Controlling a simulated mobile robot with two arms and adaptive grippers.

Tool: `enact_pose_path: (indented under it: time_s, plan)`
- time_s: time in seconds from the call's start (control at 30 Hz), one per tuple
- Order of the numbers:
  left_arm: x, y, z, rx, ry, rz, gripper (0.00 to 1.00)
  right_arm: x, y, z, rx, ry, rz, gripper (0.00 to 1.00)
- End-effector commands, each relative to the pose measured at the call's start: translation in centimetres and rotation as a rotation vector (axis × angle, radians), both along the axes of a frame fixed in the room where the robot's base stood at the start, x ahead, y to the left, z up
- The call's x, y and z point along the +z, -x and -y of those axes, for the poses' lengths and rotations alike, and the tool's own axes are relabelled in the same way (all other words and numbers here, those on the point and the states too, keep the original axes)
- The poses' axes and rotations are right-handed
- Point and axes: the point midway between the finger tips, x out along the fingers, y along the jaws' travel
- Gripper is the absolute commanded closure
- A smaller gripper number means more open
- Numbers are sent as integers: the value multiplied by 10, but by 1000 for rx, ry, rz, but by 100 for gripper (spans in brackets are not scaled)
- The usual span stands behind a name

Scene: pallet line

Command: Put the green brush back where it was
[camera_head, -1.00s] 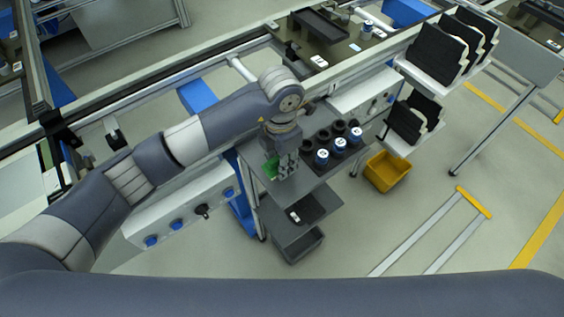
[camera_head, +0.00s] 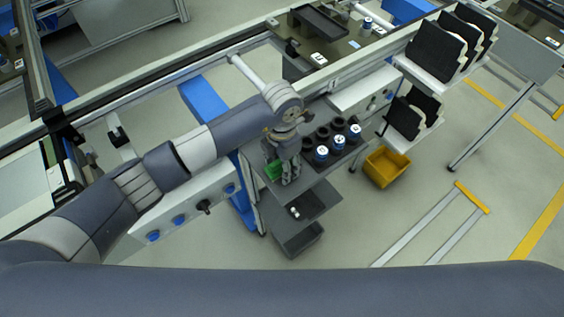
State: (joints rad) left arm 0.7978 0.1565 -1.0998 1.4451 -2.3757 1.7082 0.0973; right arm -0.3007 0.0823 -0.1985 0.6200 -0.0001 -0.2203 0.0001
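The green brush (camera_head: 273,170) shows as a small green patch at my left gripper (camera_head: 289,177), over the grey top shelf (camera_head: 317,181) of a small stand. The gripper points down, and its fingers hide part of the brush. The brush moves along with the gripper, so the fingers seem shut on it, though their contact is too small to see clearly. I cannot tell whether the brush touches the shelf. My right gripper is out of the picture.
Blue-and-white cans (camera_head: 321,154) stand by black round holders on the shelf, right of the gripper. A lower shelf (camera_head: 273,212) holds a dark tray with a white item. A yellow bin (camera_head: 387,168) is on the right. A conveyor frame runs behind.

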Motion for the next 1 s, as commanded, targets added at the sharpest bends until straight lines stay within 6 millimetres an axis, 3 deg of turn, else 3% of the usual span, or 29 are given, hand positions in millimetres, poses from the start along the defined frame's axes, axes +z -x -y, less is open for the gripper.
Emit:
enact_pose_path:
  time_s: [0.37, 0.8, 1.0]
  plan:
    - [7, -1, 0, -1, 1, 3, 48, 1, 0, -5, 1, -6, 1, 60]
    - [94, -1, 0, -1, 1, 6, 48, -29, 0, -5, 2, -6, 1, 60]
    - [118, 0, 0, 0, 0, 2, 48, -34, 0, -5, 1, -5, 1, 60]
